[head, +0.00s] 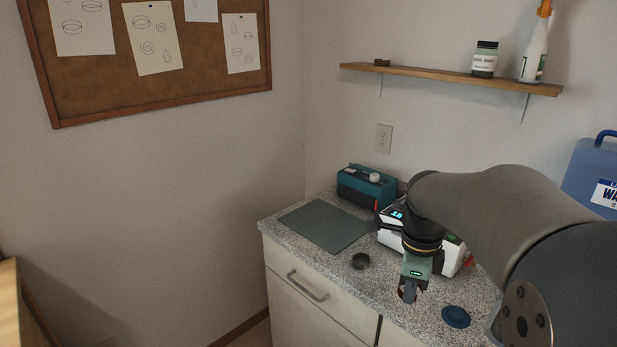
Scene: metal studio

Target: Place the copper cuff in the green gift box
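My gripper (408,293) points down over the front part of the speckled counter, between a dark round object and a dark blue round object. Its fingertips are small and dark, and I cannot tell whether they are open or shut. A little reddish-brown shows at the fingertips; it may be the copper cuff, but it is too small to be sure. I see no green gift box in this view. My arm covers much of the right side of the counter.
The counter (285,231) holds a grey-green mat (325,226), a teal device (366,187), a white device (391,240) partly behind my arm, the dark round object (360,261) and the blue round object (456,317). A blue jug (592,172) stands at right. A shelf (440,77) hangs above.

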